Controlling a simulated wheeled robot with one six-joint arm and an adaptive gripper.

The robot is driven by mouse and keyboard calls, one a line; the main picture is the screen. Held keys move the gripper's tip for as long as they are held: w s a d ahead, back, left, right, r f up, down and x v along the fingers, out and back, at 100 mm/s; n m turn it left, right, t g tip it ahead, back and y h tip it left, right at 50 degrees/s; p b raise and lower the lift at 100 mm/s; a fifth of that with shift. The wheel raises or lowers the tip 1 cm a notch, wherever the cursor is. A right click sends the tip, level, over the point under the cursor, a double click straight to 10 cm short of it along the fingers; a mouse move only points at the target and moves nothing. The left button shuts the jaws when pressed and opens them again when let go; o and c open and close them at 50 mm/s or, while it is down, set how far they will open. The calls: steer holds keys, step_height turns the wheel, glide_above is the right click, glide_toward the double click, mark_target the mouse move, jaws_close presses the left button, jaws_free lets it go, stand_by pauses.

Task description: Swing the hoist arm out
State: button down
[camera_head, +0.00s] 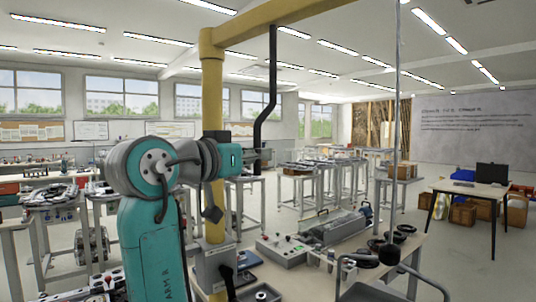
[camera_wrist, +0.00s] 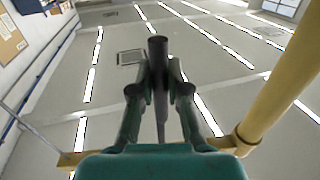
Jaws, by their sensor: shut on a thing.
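The hoist has a yellow upright post (camera_head: 213,130) and a yellow arm (camera_head: 265,22) that runs from its top toward the upper right in the head view. A bent black handle (camera_head: 272,70) hangs from this arm. My gripper (camera_head: 256,160) is at the handle's lower end, right of the post. In the wrist view my gripper (camera_wrist: 159,95) is shut on the dark handle (camera_wrist: 158,48), which stands between its fingers. Yellow hoist tubing (camera_wrist: 290,85) crosses the right side there. A thin cable (camera_head: 397,110) hangs at the right, with a dark weight (camera_head: 389,254) at its lower end.
A bench (camera_head: 420,246) with a grey control box (camera_head: 283,249), a long machine (camera_head: 335,226) and dark rings (camera_head: 404,229) stands right of the post. A wheeled cart (camera_head: 365,292) is at the front. Open floor lies to the right, before a desk (camera_head: 470,188).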

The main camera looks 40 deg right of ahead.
steer(key=shift+w+a, duration=0.15)
steer(key=shift+a, duration=1.05)
steer(key=c, duration=1.1)
jaws_free()
steer(key=shift+c, duration=0.2)
steer(key=shift+a, duration=0.15)
steer(key=v, duration=1.1)
steer(key=shift+a, duration=0.4)
